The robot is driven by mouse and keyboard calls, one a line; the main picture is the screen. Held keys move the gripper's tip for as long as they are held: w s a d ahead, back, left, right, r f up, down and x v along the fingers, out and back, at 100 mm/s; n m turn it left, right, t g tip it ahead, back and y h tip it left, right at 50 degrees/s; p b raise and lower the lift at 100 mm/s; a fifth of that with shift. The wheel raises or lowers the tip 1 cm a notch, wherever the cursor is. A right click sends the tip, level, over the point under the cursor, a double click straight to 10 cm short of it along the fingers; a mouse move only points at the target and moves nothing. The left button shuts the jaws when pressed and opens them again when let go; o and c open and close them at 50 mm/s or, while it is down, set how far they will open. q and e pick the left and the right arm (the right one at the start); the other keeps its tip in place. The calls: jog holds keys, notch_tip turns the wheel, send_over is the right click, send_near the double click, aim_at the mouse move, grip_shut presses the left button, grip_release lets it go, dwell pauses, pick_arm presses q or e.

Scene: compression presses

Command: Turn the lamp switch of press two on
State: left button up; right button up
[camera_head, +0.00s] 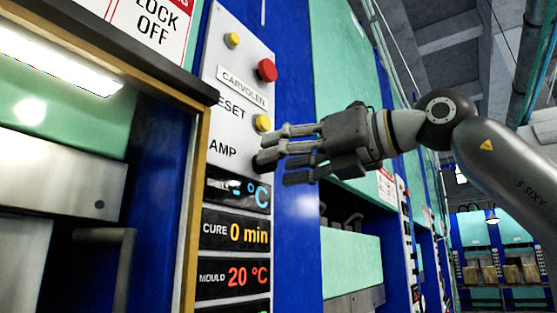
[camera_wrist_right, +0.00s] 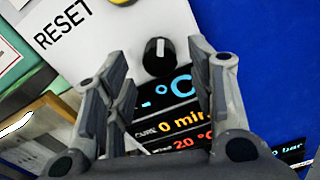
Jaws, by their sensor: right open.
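The lamp switch is a black knob with a white line (camera_wrist_right: 157,57) on the white control panel (camera_head: 240,60). In the head view the knob (camera_head: 264,160) shows at my fingertips beside the "AMP" lettering, partly covered. My right gripper (camera_head: 273,152) comes in from the right and is open, its fingers pointing at the panel. In the right wrist view the knob lies between and beyond the spread fingers; whether they touch it I cannot tell. The white line points roughly up in that view. My left gripper is not in view.
Above the knob are a yellow reset button (camera_head: 263,123), a red button (camera_head: 267,70) and a small yellow button (camera_head: 233,40). Displays (camera_head: 235,235) sit below it. The press's yellow-edged frame (camera_head: 196,190) stands left. More presses line the right.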

jog(key=v, duration=1)
jog(key=shift+s+d, duration=0.15)
jog(key=shift+d, duration=0.15)
